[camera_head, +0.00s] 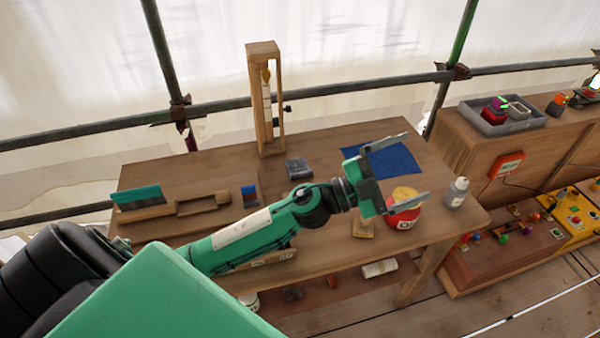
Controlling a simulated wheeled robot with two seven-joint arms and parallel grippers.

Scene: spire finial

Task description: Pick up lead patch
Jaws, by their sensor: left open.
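A small dark grey slab (298,168), which looks like the lead patch, lies on the wooden workbench (225,165) in the head view. It is near the middle back, just right of the upright wooden frame. My left gripper (417,167) is open with its fingers pointing right, to the right of the slab and apart from it. Nothing shows between its fingers. They spread across the view of a blue cloth (400,160) and a red tub with yellow contents (403,216). I cannot tell the gripper's exact height. My right gripper is not in view.
The tall wooden frame (264,100) stands at the bench's back. A white bottle (457,193) stands near the right edge, a wooden block (363,228) near the front. A wooden holder (150,212) sits left. A grey tray (500,118) rests on the cabinet at right.

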